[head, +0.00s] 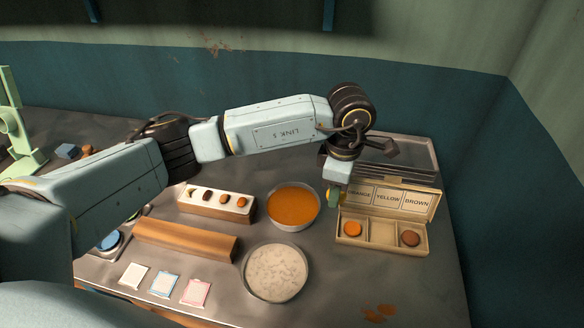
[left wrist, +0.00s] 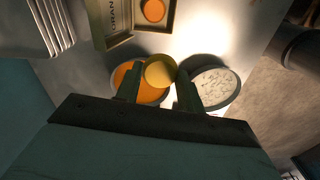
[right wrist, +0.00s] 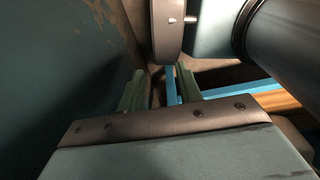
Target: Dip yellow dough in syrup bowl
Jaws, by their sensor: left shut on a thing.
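My left gripper (head: 334,203) is shut on the yellow dough, a round disc (left wrist: 160,73) between its fingertips in the left wrist view. The gripper hangs just right of the syrup bowl (head: 293,207), above the table. This metal bowl holds orange syrup and also shows behind the dough in the left wrist view (left wrist: 152,95). In the head view the dough is mostly hidden by the fingers. My right gripper (right wrist: 160,88) shows only in the right wrist view, its fingers apart with no held thing visible.
A box (head: 382,248) labelled orange, yellow and brown holds an orange and a brown disc; its middle compartment is empty. A wooden tray (head: 214,211) with several small pieces and a wooden block (head: 185,240) lie left.

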